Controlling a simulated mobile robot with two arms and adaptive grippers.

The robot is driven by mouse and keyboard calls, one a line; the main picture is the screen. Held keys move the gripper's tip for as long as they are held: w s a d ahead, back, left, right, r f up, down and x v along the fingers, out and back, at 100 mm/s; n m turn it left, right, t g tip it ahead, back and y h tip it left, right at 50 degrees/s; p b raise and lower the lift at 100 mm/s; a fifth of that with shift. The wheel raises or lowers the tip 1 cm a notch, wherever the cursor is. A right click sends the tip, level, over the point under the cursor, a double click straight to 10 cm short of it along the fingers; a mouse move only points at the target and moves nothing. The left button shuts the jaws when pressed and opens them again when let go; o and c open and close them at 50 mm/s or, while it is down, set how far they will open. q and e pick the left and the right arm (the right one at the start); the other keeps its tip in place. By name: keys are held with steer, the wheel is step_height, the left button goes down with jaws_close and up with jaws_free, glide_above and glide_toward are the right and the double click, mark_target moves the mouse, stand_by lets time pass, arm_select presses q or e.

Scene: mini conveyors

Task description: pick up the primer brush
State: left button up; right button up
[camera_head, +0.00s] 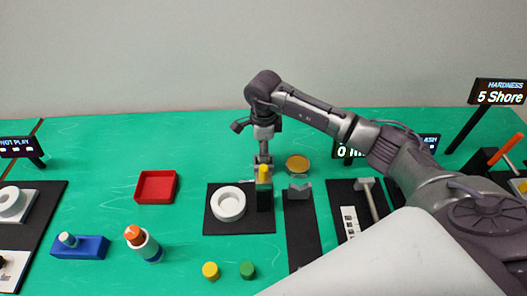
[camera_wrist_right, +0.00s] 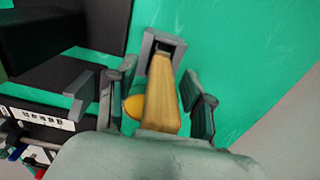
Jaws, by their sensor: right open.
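A wooden, yellowish handle, apparently the primer brush (camera_wrist_right: 162,92), stands between the open fingers of my right gripper (camera_wrist_right: 157,100) in the right wrist view. Its far end is at a grey slotted holder (camera_wrist_right: 150,40). There is a gap on each side of the handle, wider on the right, and I see no finger closed on it. In the head view my right gripper (camera_head: 263,162) points down just above a yellow upright piece (camera_head: 264,173), likely the same handle, by a black block (camera_head: 265,198). The brush's bristles are hidden. My left gripper is not in view.
A white ring (camera_head: 229,203) sits on a black mat left of the block. A gold round lid (camera_head: 297,163) and a grey notched block (camera_head: 300,190) are close on the right. A red tray (camera_head: 156,187) stands further left, with free green table around it.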

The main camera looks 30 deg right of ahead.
jaws_close()
step_height(320, 180, up, 9)
steer(key=shift+r+b, duration=0.1)
steer(key=shift+b, duration=1.15)
steer(key=shift+r, duration=0.45)
